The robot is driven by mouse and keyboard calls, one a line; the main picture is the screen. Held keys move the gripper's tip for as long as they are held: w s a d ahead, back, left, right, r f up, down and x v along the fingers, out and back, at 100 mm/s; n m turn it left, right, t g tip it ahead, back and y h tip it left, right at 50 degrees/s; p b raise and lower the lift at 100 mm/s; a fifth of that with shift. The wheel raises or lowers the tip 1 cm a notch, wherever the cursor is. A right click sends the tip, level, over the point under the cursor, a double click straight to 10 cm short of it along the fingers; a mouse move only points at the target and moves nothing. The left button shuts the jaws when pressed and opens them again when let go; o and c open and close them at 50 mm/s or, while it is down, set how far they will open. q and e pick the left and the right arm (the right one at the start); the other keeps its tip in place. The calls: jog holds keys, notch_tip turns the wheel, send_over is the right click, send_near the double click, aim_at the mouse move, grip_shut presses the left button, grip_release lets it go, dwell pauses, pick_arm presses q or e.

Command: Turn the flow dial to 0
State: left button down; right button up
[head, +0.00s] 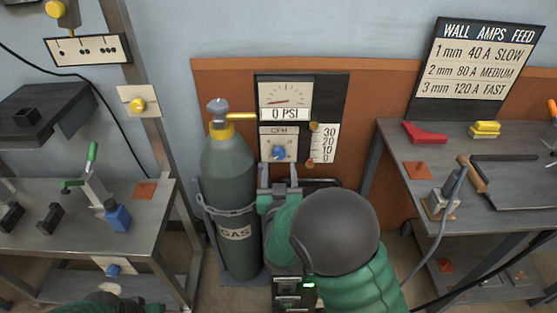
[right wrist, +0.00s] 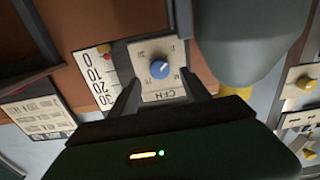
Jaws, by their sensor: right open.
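The flow dial (head: 279,152) is a small blue knob on a pale plate marked CFH, below a gauge (head: 286,101) reading 0 PSI. In the right wrist view the dial (right wrist: 159,69) sits ahead, between and beyond my fingertips. Its setting is too small to read surely. Beside it is a flow scale (head: 325,144) marked 30, 20, 10, 0, with a red ball (head: 310,161) near the 0 end. My right gripper (head: 279,172) is open and empty, just below the dial and apart from it; its fingers also show in the right wrist view (right wrist: 163,93). My left gripper is not visible.
A grey gas cylinder (head: 229,180) stands close left of the dial, with a yellow pipe (head: 242,116) to the panel. Benches stand at left (head: 70,205) and right (head: 500,205). The orange wall panel (head: 362,90) right of the scale is bare.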

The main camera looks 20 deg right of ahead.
aim_at(279, 156)
jog(key=b+x, duration=0.1)
jog(key=x, duration=0.4)
jog(key=shift+d+f, duration=0.1)
jog(key=shift+d, duration=0.1)
jog(key=shift+w+a, duration=0.15)
jog(key=shift+w, duration=0.3)
jog(key=c, duration=0.7)
grip_shut()
jog(key=shift+r+n+p, duration=0.35)
jog(key=shift+n+p, duration=0.25)
jog(key=shift+p, duration=0.3)
jog(key=shift+f+n, duration=0.1)
jog(key=shift+n, duration=0.2)
jog(key=shift+f, duration=0.15)
